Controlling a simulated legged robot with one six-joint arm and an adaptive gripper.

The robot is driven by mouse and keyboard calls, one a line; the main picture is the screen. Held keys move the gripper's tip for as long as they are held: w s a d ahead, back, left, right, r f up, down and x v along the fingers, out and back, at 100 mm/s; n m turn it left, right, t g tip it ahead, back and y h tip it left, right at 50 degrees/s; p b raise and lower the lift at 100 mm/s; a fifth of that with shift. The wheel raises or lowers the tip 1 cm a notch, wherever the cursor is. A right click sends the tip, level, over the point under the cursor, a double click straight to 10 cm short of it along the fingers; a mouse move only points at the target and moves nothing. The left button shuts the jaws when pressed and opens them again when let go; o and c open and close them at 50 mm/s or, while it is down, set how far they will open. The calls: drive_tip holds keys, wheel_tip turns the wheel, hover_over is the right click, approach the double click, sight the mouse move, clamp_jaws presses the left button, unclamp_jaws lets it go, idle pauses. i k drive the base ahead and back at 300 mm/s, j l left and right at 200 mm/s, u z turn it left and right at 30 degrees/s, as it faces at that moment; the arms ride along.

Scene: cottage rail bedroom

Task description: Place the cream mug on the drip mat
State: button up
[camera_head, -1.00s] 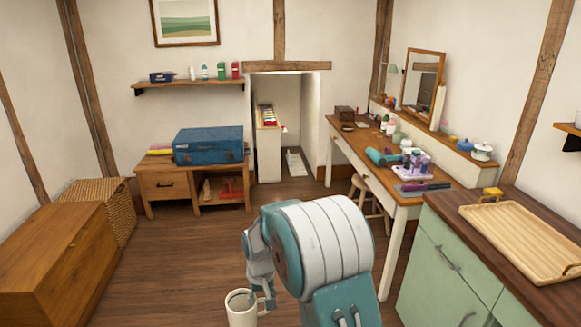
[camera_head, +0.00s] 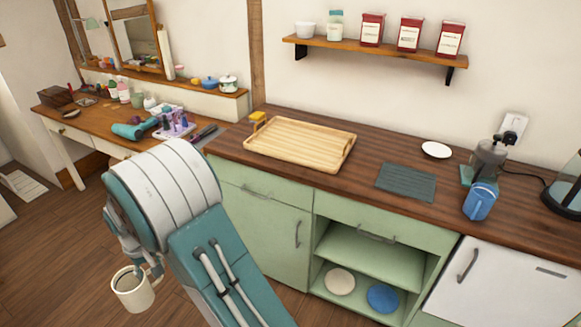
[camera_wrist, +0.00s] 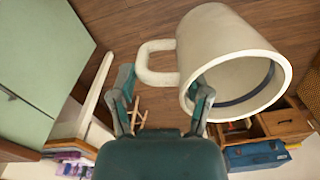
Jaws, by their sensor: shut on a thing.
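The cream mug (camera_head: 133,290) is in my gripper (camera_head: 150,270), low at the left in the head view, above the floor and away from the counter. It looks upright there, with a dark inside. In the wrist view the mug (camera_wrist: 225,60) is large, its handle side towards my gripper (camera_wrist: 162,105), which is shut on it. The exact finger contact is partly hidden. The drip mat, a dark grey ribbed rectangle (camera_head: 406,182), lies flat and bare on the brown counter (camera_head: 350,185), right of centre in the head view.
A wooden tray (camera_head: 300,144) lies left of the mat. A shelf (camera_head: 375,56) with tins hangs above. Green cabinets (camera_head: 262,225) front the counter.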

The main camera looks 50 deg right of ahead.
sight(407, 183)
drive_tip(key=z, duration=1.35)
